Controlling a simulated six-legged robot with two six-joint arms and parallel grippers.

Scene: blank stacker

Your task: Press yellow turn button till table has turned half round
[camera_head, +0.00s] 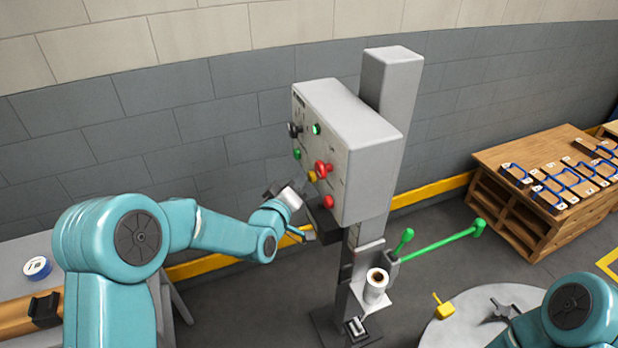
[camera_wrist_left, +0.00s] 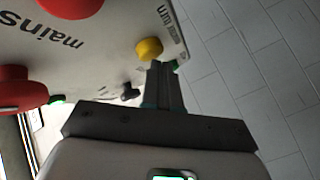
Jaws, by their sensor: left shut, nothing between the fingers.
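The yellow button (camera_head: 312,176) is on the front of the grey control box (camera_head: 370,120), and it also shows in the left wrist view (camera_wrist_left: 149,48). My left gripper (camera_head: 301,184) is shut and empty, close in front of the panel. In the left wrist view its fingertips (camera_wrist_left: 164,68) lie just beside and below the button. I cannot tell whether they touch it. The round grey table (camera_head: 450,328) is at the lower right, partly hidden by my right arm. A yellow piece (camera_head: 443,304) and a grey piece (camera_head: 505,309) are on it. My right gripper does not show.
Red knobs (camera_head: 323,168) and (camera_head: 328,201), plus green and black controls, crowd around the button. A post carries the box, with a white roll (camera_head: 376,283) and green handles (camera_head: 440,245) below. A wooden crate (camera_head: 500,205) with blue-handled blocks stands at right.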

